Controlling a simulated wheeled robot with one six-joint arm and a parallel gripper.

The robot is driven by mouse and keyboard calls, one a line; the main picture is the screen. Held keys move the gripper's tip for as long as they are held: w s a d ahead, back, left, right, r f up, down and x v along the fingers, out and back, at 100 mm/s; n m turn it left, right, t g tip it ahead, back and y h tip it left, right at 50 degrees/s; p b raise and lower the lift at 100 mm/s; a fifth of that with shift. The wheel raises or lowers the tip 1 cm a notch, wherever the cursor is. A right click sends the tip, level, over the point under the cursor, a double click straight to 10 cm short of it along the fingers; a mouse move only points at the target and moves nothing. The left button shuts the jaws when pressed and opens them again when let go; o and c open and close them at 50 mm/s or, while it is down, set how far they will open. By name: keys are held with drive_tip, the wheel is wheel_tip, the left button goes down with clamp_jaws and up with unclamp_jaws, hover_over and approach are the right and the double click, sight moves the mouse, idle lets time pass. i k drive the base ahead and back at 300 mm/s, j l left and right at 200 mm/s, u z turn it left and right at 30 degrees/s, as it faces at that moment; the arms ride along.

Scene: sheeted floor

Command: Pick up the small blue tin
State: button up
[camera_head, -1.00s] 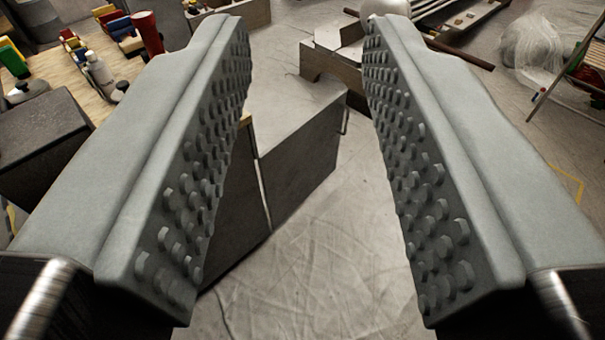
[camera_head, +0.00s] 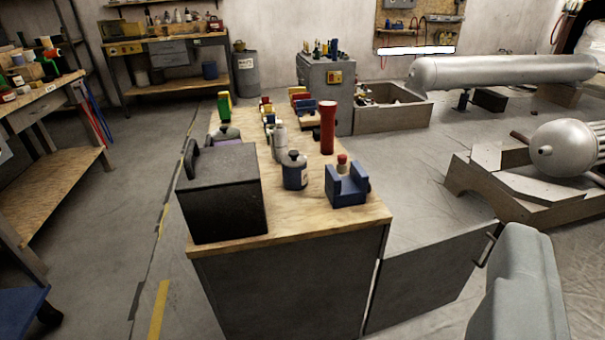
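A small dark-blue tin (camera_head: 294,176) with a dark knobbed lid and a pale label stands upright on the wooden top of a grey cabinet (camera_head: 300,230). It is between a black box (camera_head: 222,200) and a blue notched block (camera_head: 347,186) with a small red-topped piece behind or in it. Only one grey finger of my gripper (camera_head: 522,290) shows, low at the right. It is apart from the tin, and nothing shows touching it. The other finger is out of frame, so the gap and anything between the fingers are hidden.
A red cylinder (camera_head: 328,127), a grey-white bottle (camera_head: 279,143) and several coloured blocks stand behind the tin. A grey cabinet (camera_head: 326,85) stands farther back. Silver tanks (camera_head: 565,150) rest on the right. Floor (camera_head: 165,190) is open to the left.

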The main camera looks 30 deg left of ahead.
sight(294, 179)
drive_tip(key=i+l+u, duration=0.35)
drive_tip(key=i, duration=0.25)
drive_tip(key=i+l+u, duration=0.35)
drive_tip(key=i+l, duration=0.2)
drive_tip(key=i+l+u, duration=0.35)
drive_tip(key=l, duration=0.35)
drive_tip(key=i, duration=0.1)
